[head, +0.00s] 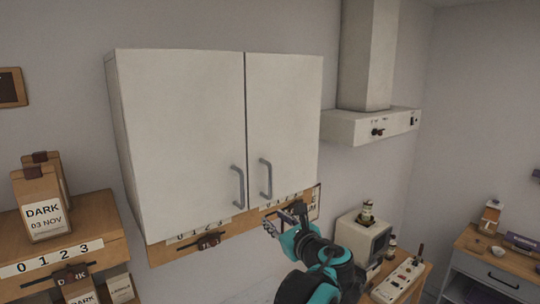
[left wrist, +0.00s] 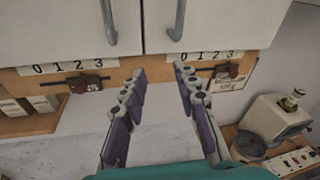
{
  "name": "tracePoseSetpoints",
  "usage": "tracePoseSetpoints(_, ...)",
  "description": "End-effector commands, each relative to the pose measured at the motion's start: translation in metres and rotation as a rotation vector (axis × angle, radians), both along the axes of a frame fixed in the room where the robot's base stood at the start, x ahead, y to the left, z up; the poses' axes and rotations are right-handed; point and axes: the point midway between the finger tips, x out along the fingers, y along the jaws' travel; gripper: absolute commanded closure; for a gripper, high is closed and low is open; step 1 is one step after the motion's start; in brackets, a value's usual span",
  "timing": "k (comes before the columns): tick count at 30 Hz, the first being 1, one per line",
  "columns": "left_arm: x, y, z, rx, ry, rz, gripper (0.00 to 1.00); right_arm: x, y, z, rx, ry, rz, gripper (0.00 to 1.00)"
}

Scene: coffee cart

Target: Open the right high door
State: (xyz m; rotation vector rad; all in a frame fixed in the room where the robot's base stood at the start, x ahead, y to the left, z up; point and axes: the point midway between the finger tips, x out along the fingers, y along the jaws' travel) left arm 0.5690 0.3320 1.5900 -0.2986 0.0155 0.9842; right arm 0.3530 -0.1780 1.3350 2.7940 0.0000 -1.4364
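The right high door (head: 284,115) is the right white door of the wall cabinet and is shut. Its grey bar handle (head: 265,179) is near the door's lower left corner. In the left wrist view the right door (left wrist: 225,22) fills the top right, with its handle (left wrist: 178,20) above the fingers. My left gripper (head: 284,218) is below the handle and apart from it. In the left wrist view the left gripper (left wrist: 161,72) has its fingers spread with nothing between them. My right gripper is in neither view.
The left door (head: 185,140) is also shut, its handle (head: 238,186) close beside the right one. A wooden strip with numbered labels (head: 205,241) runs under the cabinet. A range hood (head: 370,127) is to the right, a coffee machine (head: 358,240) below. Air before the right door looks clear.

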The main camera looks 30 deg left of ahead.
Motion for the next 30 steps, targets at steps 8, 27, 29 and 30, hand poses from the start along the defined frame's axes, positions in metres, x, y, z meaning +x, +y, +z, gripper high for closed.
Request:
tracePoseSetpoints(8,0.027,-0.004,0.08,0.247,0.114,-0.008,0.7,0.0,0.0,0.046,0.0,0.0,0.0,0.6)
tracePoseSetpoints(27,0.07,0.059,0.08,0.259,0.12,-0.009,0.7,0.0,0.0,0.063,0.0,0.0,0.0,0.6)
tracePoseSetpoints(29,0.071,0.059,0.08,0.259,0.12,-0.009,0.7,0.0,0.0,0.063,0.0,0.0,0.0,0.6)
tracePoseSetpoints(30,0.071,0.06,0.08,0.259,0.121,-0.009,0.7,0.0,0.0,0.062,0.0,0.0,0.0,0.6)
